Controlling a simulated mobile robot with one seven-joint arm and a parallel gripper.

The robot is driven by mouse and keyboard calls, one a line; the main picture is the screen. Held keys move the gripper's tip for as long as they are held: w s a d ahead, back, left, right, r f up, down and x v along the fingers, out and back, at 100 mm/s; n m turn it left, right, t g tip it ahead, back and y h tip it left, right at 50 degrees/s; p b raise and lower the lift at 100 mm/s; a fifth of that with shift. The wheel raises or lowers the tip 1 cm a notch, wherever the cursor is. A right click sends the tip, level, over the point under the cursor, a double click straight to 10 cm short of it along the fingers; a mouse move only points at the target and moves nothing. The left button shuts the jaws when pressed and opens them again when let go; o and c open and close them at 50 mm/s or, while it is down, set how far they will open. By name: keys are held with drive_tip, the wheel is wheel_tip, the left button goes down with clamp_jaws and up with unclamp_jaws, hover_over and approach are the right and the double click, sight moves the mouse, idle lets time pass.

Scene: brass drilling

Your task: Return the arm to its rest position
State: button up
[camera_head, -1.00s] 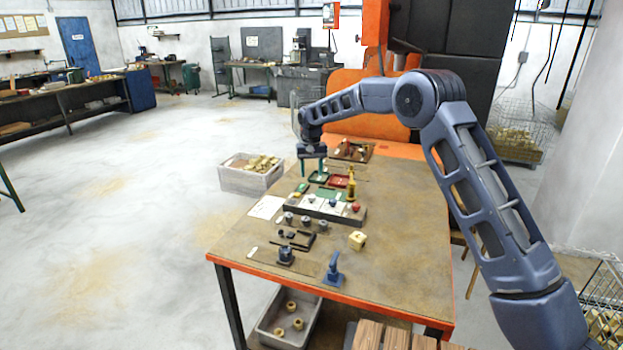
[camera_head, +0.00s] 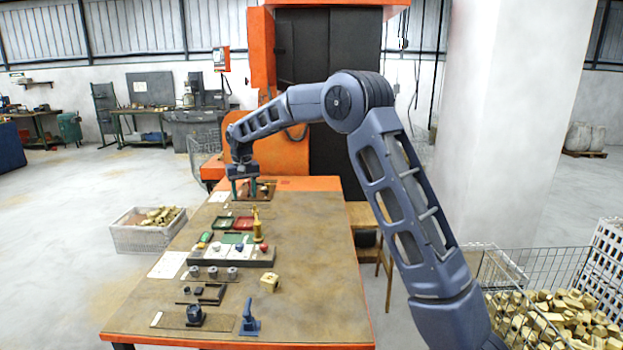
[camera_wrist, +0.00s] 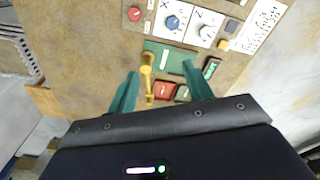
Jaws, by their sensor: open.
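My arm (camera_head: 400,190) reaches up from the lower right and bends over toward the far left part of the workbench (camera_head: 315,260). My gripper (camera_head: 243,190) hangs fingers down near the far end of the bench, above its surface. In the wrist view its two green fingers (camera_wrist: 158,90) are spread apart with nothing held between them. A brass fitting (camera_head: 257,226) stands upright on the bench and shows between the fingers in the wrist view (camera_wrist: 147,70), apart from them.
Red (camera_head: 244,223) and green trays, a panel with knobs (camera_head: 225,254), a blue clamp (camera_head: 249,318) and a brass block (camera_head: 269,282) lie on the bench. A crate of brass parts (camera_head: 148,232) stands left; a wire basket (camera_head: 550,320) stands right. The bench's right side is clear.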

drive_tip(key=s+d+r+m+t, duration=0.1)
drive_tip(key=s+d+r, duration=0.3)
drive_tip(key=d, duration=0.7)
drive_tip(key=s+d+r+m, duration=0.1)
drive_tip(key=s+d+r, duration=0.3)
drive_tip(key=d, duration=0.7)
drive_tip(key=s+d+r+t, duration=0.1)
drive_tip(key=s+d+r, duration=0.1)
drive_tip(key=d+r, duration=0.65)
drive_tip(key=s+d+f+m+t, duration=0.1)
drive_tip(key=s+d+f, duration=0.3)
drive_tip(key=s+d, duration=0.7)
drive_tip(key=s+d+f+m+t, duration=0.1)
drive_tip(key=s+d+f, duration=0.3)
drive_tip(key=s+d, duration=0.7)
drive_tip(key=s+m, duration=0.1)
drive_tip(key=s, duration=0.3)
drive_tip(key=shift+d+f, duration=0.4)
drive_tip(key=shift+c, duration=0.2)
